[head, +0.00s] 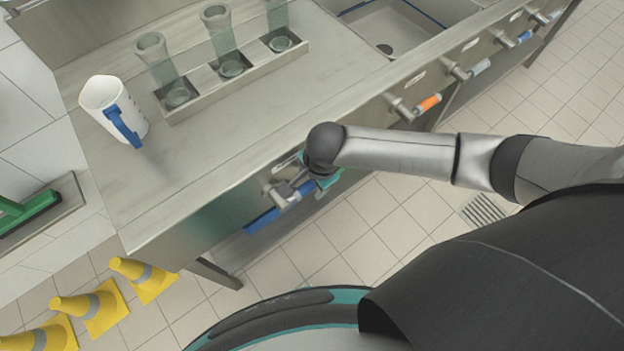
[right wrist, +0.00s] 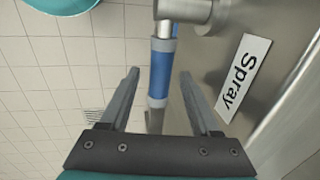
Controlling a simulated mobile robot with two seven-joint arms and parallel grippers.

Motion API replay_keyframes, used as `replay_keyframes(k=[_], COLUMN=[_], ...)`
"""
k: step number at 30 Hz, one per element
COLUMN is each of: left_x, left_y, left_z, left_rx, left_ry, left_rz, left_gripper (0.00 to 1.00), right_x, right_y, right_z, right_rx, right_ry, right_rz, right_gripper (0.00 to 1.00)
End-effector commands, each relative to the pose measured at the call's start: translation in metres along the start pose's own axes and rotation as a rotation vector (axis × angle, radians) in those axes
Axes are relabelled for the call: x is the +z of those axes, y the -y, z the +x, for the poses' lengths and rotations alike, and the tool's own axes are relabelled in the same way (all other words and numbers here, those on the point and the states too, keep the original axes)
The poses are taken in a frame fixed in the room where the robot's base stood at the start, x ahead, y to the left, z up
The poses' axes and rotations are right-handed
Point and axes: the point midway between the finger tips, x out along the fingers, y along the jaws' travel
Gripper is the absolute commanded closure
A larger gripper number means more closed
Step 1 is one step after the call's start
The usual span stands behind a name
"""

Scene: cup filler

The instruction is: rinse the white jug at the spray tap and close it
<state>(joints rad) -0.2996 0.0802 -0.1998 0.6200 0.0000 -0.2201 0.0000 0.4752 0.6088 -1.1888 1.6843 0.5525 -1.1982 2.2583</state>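The white jug (head: 100,95) with a blue handle (head: 124,127) stands upright on the left end of the steel counter, apart from both arms. The spray tap's blue lever (head: 265,221) sticks out from the counter's front. It also shows in the right wrist view (right wrist: 160,70), beside a label (right wrist: 243,77) reading "Spray". My right gripper (head: 296,190) is at this lever. In the right wrist view my right gripper (right wrist: 159,85) is open, with the lever between its fingers and gaps on both sides. My left gripper is out of view.
More levers, including an orange one (head: 429,103), line the counter front. A sink (head: 400,30) lies at the back. Yellow cones (head: 95,304) stand on the floor at lower left.

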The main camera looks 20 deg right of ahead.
Motion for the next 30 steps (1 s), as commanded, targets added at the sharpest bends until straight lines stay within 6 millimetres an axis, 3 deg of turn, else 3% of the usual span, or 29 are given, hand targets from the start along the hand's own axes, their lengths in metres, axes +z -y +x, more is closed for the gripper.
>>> replay_keyframes(k=[2, 16, 30], left_x=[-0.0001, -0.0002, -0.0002], left_y=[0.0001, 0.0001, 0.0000], left_z=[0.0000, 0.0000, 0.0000], left_rx=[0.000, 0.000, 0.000], left_ry=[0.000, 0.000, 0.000], left_rz=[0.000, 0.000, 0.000], left_gripper=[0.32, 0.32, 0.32], right_x=[0.0001, -0.0001, -0.0003], right_y=[-0.0001, -0.0005, -0.0008], right_z=[-0.0001, 0.0000, 0.0001], right_rx=[0.000, 0.001, 0.002], right_ry=[0.000, 0.000, -0.001], right_rz=[0.000, 0.000, 0.000], right_gripper=[0.47, 1.00, 1.00])
